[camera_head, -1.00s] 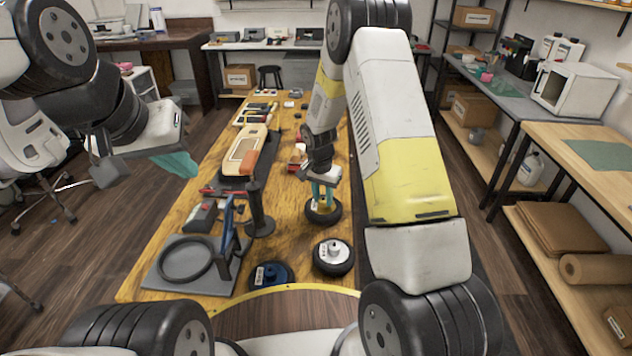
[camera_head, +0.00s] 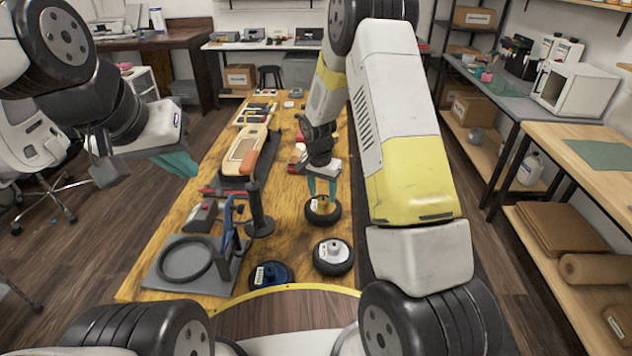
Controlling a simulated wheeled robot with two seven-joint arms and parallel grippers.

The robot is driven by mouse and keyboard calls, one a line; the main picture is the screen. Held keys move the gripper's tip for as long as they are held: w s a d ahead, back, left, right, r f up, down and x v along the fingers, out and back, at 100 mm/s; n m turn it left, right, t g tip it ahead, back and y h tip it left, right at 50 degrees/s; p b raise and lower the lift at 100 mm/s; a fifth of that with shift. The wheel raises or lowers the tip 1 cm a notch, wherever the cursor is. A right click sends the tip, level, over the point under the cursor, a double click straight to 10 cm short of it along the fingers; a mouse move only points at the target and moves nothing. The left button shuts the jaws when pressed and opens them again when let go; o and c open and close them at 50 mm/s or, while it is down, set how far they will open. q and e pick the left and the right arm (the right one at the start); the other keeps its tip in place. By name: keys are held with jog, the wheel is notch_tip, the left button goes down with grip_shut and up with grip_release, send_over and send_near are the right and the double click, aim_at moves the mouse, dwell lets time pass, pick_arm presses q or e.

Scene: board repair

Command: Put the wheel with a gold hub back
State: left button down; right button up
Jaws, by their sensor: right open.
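The wheel with a gold hub (camera_head: 322,212) lies flat on the wooden table, the farthest of three wheels on the near right part. My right gripper (camera_head: 322,192) is right above it, pointing down, with its teal fingers apart on either side of the gold hub. I cannot tell whether the fingers touch the hub. My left gripper (camera_head: 182,163) is off the table's left side in the air, away from the wheels; its teal fingers show edge-on and their gap is hidden.
A wheel with a white hub (camera_head: 333,256) and one with a blue hub (camera_head: 270,276) lie nearer. A grey stand with a black ring (camera_head: 186,259) is at the near left.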

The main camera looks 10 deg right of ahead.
aim_at(320, 208)
jog(key=s+r+n+t+y, duration=0.1)
jog(key=s+r, duration=0.3)
jog(key=r, duration=0.4)
jog(key=s+d+r+n, duration=0.1)
jog(key=s+r, duration=0.3)
jog(key=r, duration=0.4)
jog(key=s+r+n+t+y, duration=0.1)
jog(key=s+r, duration=0.2)
jog(key=r, duration=0.6)
jog(key=s+r+n+t, duration=0.1)
jog(key=s+r+n, duration=0.1)
jog(key=s, duration=0.7)
jog(key=s+r+n+t+y, duration=0.1)
jog(key=s+r, duration=0.3)
jog(key=s, duration=0.5)
jog(key=shift+s+d+r+n+t, duration=0.25)
jog(key=shift+d+r+n+t, duration=0.15)
jog(key=shift+n, duration=0.3)
